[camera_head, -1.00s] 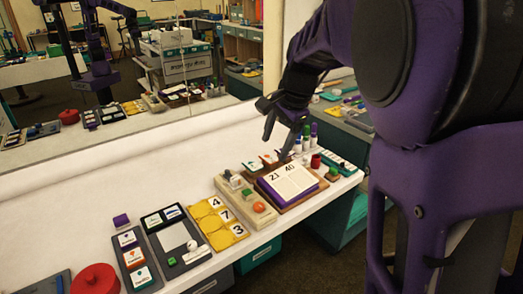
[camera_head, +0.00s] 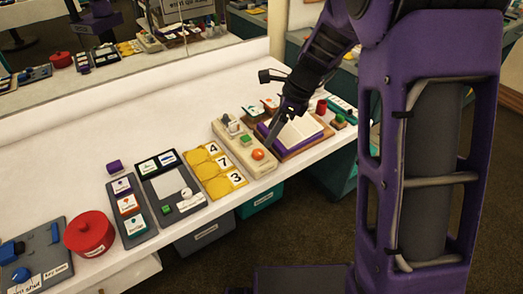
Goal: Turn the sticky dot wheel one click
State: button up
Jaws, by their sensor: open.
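I cannot tell for sure which thing is the sticky dot wheel. A beige board (camera_head: 232,146) on the white bench carries a round orange knob (camera_head: 258,154), a green block (camera_head: 246,141) and a small grey-green piece at its far end. My gripper (camera_head: 272,138) points down with its dark fingers open, just right of the orange knob, between the beige board and the open purple-edged pad (camera_head: 301,129). The fingers and wrist hide part of the pad. I cannot tell whether a fingertip touches anything.
Left of the beige board lie yellow number cards (camera_head: 215,170), a dark tray (camera_head: 172,188), a label board (camera_head: 130,212) and a red lidded pot (camera_head: 90,233). A red cup (camera_head: 321,107) stands beyond the pad. The back of the bench is clear up to the mirror.

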aim_at(259, 152)
jog(key=b+x, duration=0.1)
jog(key=x, duration=0.7)
jog(key=shift+w, duration=0.1)
jog(key=shift+c, duration=0.4)
grip_shut()
